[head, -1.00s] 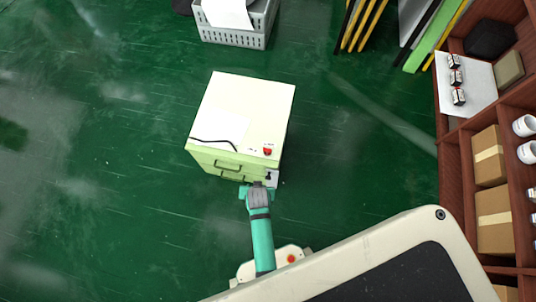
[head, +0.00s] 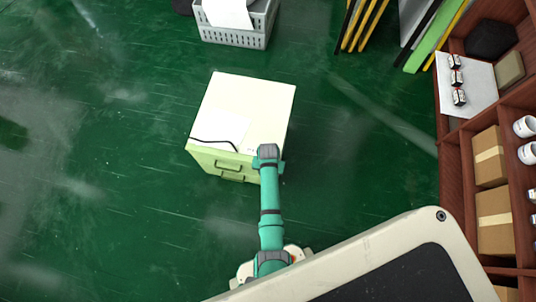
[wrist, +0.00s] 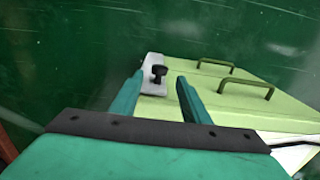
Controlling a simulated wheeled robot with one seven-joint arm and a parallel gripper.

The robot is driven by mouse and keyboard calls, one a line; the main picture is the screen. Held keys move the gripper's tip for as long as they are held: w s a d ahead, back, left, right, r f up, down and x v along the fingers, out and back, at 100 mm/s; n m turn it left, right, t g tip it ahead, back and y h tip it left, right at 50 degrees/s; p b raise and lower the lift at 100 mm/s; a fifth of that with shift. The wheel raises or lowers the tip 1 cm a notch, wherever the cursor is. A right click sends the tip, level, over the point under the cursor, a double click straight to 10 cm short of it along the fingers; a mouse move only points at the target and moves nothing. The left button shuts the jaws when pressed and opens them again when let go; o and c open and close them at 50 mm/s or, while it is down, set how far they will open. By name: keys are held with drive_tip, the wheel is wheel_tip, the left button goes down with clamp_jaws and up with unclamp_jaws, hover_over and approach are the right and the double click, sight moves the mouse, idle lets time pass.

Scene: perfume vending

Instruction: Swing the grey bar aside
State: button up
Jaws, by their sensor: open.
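A grey bar (wrist: 150,85) with a black knob (wrist: 159,72) lies on the front of the pale green cabinet, near one edge, in the wrist view. My gripper (wrist: 160,78) is open, its two teal fingers either side of the knob in the picture. I cannot tell whether they touch it. In the head view my gripper (head: 268,158) is over the front right edge of the cabinet (head: 250,105) and hides the bar.
The cabinet front has two dark green handles (wrist: 255,85) beside the bar. A black cable (head: 212,142) lies on its top. A grey basket (head: 236,32) stands behind it. Wooden shelves (head: 452,150) stand at the right. The green floor around the cabinet is clear.

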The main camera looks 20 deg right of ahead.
drive_tip(key=shift+f, duration=2.6)
drive_tip(key=shift+s, duration=0.1)
clamp_jaws()
